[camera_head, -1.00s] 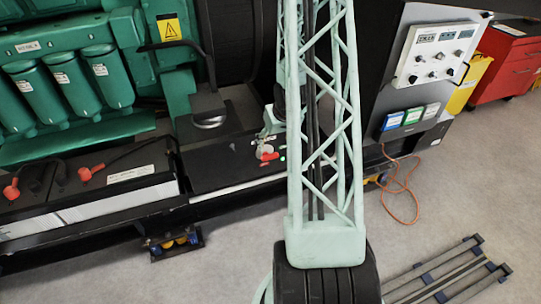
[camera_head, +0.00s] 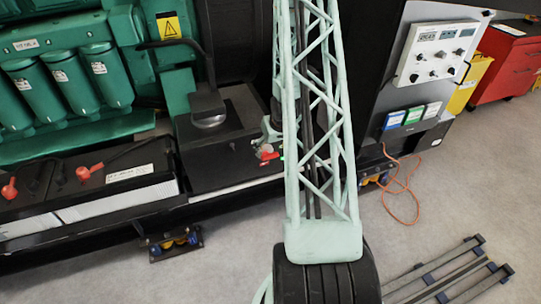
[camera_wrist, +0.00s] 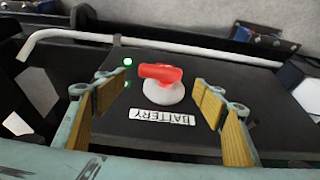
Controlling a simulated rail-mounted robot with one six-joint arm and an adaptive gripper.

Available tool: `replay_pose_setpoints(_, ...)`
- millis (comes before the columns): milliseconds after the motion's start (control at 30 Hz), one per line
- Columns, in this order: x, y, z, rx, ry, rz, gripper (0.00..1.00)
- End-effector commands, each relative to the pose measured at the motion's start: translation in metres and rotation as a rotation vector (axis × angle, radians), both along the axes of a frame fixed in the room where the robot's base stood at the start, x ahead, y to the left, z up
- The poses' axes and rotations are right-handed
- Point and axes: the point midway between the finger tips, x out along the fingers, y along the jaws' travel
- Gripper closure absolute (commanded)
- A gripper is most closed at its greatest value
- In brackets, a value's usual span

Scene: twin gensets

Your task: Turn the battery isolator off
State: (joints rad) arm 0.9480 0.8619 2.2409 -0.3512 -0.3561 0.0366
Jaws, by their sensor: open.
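The battery isolator has a red handle (camera_wrist: 160,73) on a pale round base (camera_wrist: 164,92), set on a dark panel above a BATTERY label (camera_wrist: 162,117) that reads upside down in the wrist view. The handle lies roughly crosswise in that view. My gripper (camera_wrist: 156,88) is open, its two yellow-padded fingers on either side of the isolator, with visible gaps to it. In the head view the red handle (camera_head: 267,155) shows just left of my lattice arm, which hides much of my gripper.
A green lamp (camera_wrist: 127,61) glows beside the isolator. A pale bent bar (camera_wrist: 130,41) crosses behind it. Batteries with red terminal caps (camera_head: 83,174) stand to the left in the head view. A control box (camera_head: 437,54) and an orange cable (camera_head: 402,190) are to the right.

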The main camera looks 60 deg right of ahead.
Motion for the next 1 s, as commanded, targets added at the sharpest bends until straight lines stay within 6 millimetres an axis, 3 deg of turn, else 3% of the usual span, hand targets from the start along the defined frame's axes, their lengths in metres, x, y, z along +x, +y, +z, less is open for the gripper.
replay_pose_setpoints(500,0.015,-0.01,-0.043,0.0,0.001,0.001,0.36)
replay_pose_setpoints(1000,0.017,-0.012,-0.05,0.0,0.0,0.0,0.36)
